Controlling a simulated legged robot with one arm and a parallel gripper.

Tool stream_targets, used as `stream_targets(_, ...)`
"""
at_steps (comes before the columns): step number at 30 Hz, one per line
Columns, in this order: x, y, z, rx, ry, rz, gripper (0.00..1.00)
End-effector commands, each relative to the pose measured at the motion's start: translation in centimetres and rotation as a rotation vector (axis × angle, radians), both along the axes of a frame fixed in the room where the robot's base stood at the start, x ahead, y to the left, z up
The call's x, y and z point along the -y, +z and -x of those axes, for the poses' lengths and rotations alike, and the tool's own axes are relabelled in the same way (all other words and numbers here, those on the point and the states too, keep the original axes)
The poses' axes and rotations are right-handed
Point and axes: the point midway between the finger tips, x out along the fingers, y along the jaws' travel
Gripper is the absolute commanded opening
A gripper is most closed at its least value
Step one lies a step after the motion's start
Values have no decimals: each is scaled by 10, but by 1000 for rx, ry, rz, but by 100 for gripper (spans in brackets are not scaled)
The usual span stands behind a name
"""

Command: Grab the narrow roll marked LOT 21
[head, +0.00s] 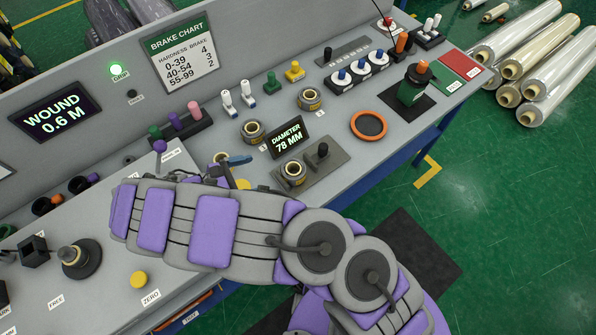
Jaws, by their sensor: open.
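Several small, narrow rolls with pale cores and dark wrapping stand on the grey console. One roll (253,132) is left of the diameter display, one (309,99) is behind it, and one (293,173) is in front, on a grey plate beside a black knob. What looks like another roll (220,158) is partly hidden behind my arm and a blue lever (238,160). I cannot read LOT 21 on any of them. My purple and grey arm crosses the front of the console from the lower right. I cannot make out my gripper's fingers.
The diameter display (287,138) reads 78 MM. Colored pegs (175,122) stand at the left. Large wrapped rolls (545,75) lie on the green floor, upper right.

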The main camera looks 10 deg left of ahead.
Motion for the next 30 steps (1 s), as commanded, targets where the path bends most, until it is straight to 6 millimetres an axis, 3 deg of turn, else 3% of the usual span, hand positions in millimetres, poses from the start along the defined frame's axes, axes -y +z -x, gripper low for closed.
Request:
stream_targets(3, -14, -16, 16, -27, 65, 30, 100)
stream_targets(8, -16, -24, 17, -33, 89, 40, 100)
stream_targets(22, 44, -58, -40, -33, 83, 43, 100)
stream_targets(30, 60, -67, -56, -33, 87, 37, 100)
